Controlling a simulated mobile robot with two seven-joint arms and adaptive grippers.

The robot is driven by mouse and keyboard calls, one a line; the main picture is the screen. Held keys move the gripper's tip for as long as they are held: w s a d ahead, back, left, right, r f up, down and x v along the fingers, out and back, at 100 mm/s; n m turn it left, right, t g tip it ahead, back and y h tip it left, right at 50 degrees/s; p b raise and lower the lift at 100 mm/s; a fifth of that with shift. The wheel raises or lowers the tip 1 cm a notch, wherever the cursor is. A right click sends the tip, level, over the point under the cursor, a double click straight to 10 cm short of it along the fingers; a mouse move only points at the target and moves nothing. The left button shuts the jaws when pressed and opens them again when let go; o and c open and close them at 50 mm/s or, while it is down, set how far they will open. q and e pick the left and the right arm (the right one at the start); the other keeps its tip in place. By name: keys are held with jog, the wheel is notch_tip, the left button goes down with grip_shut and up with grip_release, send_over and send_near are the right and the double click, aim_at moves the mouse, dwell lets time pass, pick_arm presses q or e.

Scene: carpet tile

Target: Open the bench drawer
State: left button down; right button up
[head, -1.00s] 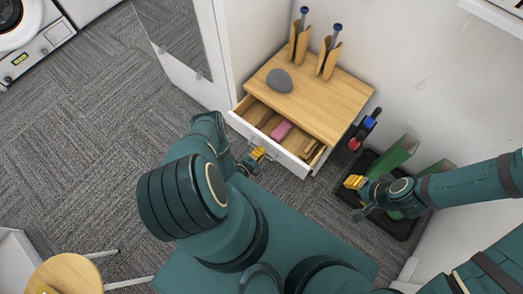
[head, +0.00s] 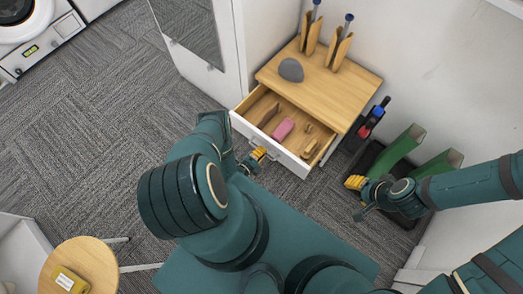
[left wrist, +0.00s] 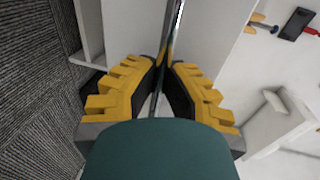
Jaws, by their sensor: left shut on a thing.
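The bench drawer (head: 308,165) is pulled well out of the wooden-topped bench (head: 335,92), and its inside shows from above. My left gripper (head: 256,157) is at the drawer's white front. In the left wrist view, the yellow-padded fingers of this gripper (left wrist: 163,85) are shut on the drawer's shiny bar handle (left wrist: 174,32), which runs between them. My right gripper (head: 357,190) is at the right, over the dark tray and apart from the drawer; its jaw opening is not clear.
The drawer holds a pink block (head: 283,129) and several wooden pieces. A grey stone (head: 291,70) and two wooden holders stand on the bench top. A dark tray (head: 372,158) with green pieces is at the right. A round stool (head: 80,262) stands lower left. Carpet at left is clear.

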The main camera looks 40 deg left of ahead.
pick_arm(q)
jog(key=c, duration=1)
grip_release()
jog(key=shift+r, duration=0.1)
notch_tip(320, 180, up, 10)
jog(key=shift+f, duration=0.1)
